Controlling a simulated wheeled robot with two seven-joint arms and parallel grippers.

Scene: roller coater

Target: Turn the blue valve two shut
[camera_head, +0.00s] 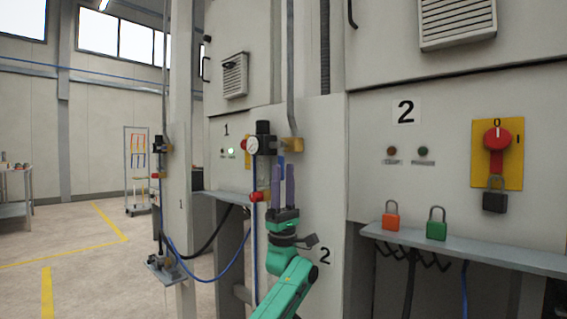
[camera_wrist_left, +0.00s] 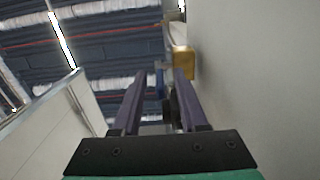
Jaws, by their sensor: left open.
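My left gripper (camera_head: 283,165) points upward in front of the panel marked 2, with its two purple fingers apart. Its tips are just below a brass fitting (camera_head: 293,145) on a grey pipe. In the left wrist view, the brass fitting (camera_wrist_left: 183,62) is beyond the right finger. My right gripper is not in view.
A black regulator with a round gauge (camera_head: 252,145) and a red knob (camera_head: 257,197) are left of the gripper. To the right are a shelf (camera_head: 470,252) with an orange padlock (camera_head: 391,215) and a green padlock (camera_head: 436,224), and a red rotary switch (camera_head: 497,139).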

